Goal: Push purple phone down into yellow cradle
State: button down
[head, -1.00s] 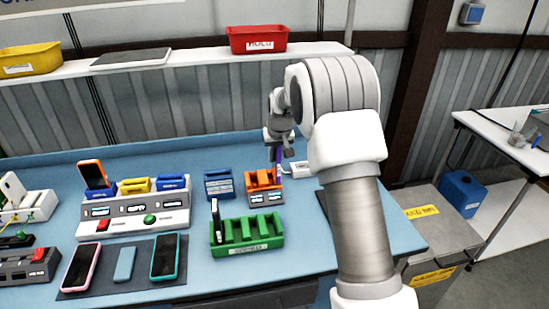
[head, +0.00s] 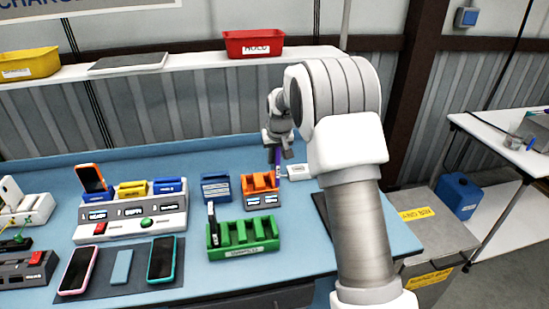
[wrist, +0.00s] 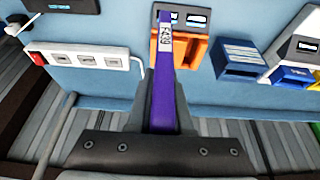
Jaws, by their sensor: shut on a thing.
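The purple phone (wrist: 163,85) is held edge-on between the fingers of my gripper (wrist: 167,108). In the head view the phone (head: 278,160) shows as a thin purple strip under my gripper (head: 277,148), at the back right of the orange dock. In the wrist view its far end overlaps the orange dock (wrist: 192,45); I cannot tell whether they touch. The yellow cradle (head: 132,189) sits in the middle of the white charging station at the left, between two blue cradles, well apart from my gripper. Its slot looks empty.
An orange phone (head: 91,178) leans in the left blue cradle. A blue dock (head: 216,188), the orange dock (head: 260,191) and a green rack (head: 242,237) stand between station and gripper. A white power strip (wrist: 90,58) lies beside the orange dock. Phones lie on the dark mat (head: 142,276).

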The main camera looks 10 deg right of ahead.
jog(key=shift+r, duration=0.6)
notch_tip(320, 180, up, 3)
jog(key=shift+p, duration=1.05)
jog(key=shift+f, duration=0.1)
